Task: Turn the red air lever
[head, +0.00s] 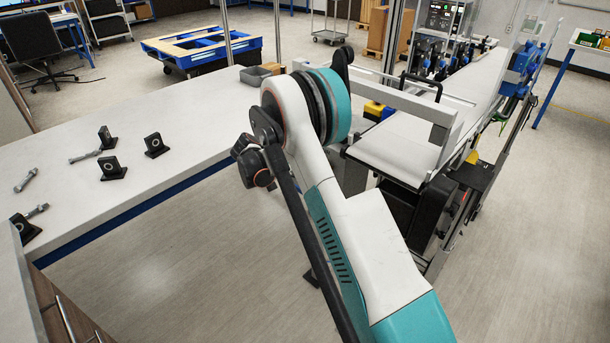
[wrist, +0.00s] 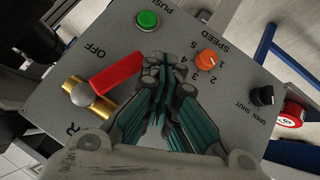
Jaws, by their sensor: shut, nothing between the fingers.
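The red air lever (wrist: 117,73) shows in the wrist view on a grey control panel (wrist: 185,30). It slants up and to the right from a brass valve fitting (wrist: 88,98) with a silver knob. The word OFF is printed above and left of it. My gripper (wrist: 163,65) is shut and empty, its fingers over the panel just right of the lever's free end. I cannot tell whether they touch. In the head view my arm fills the middle, and I cannot make out the lever or my gripper there.
The panel also carries a green push button (wrist: 148,19), an orange speed knob (wrist: 208,58) and a black knob (wrist: 262,96). A red round part (wrist: 291,114) lies beyond its right edge. In the head view, a conveyor (head: 400,150) stands right and a white table (head: 205,112) left.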

